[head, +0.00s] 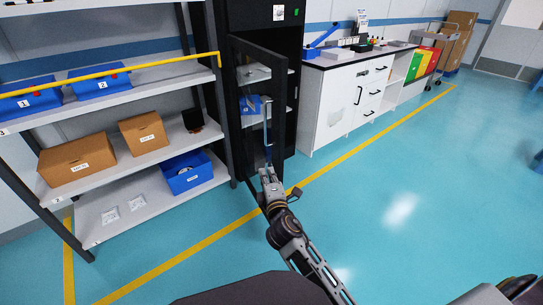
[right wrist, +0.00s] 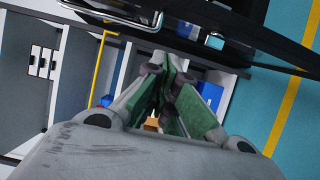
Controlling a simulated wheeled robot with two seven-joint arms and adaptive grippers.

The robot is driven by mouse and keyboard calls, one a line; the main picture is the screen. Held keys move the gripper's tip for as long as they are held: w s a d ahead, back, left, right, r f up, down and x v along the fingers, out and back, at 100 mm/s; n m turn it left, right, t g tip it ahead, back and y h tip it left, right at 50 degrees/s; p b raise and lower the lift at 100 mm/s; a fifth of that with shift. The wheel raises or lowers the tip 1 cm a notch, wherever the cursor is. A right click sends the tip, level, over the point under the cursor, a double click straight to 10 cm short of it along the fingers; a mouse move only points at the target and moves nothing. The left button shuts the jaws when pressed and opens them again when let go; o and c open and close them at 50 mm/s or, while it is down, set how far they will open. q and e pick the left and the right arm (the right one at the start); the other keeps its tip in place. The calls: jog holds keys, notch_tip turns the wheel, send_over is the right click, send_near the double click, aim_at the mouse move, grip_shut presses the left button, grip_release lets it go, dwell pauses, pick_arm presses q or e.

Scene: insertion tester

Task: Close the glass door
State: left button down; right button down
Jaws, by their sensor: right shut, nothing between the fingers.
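The glass door (head: 284,101) is a dark-framed panel on the tall black cabinet (head: 293,30). It stands ajar, swung out toward me, with a long vertical metal handle (head: 268,128) on its face. My right gripper (head: 267,172) is shut and empty, at the lower part of the door just below the handle. I cannot tell whether it touches the door. In the right wrist view, its green-padded fingers (right wrist: 172,62) are closed together, with the dark door frame (right wrist: 245,33) across the top. My left gripper is not in view.
A shelf rack (head: 150,83) with cartons and blue bins stands close on the left of the door. A white counter (head: 340,100) with drawers is on the right of the cabinet. The teal floor (head: 430,170) on the right is clear.

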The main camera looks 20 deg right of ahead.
jog(key=shift+w, duration=0.15)
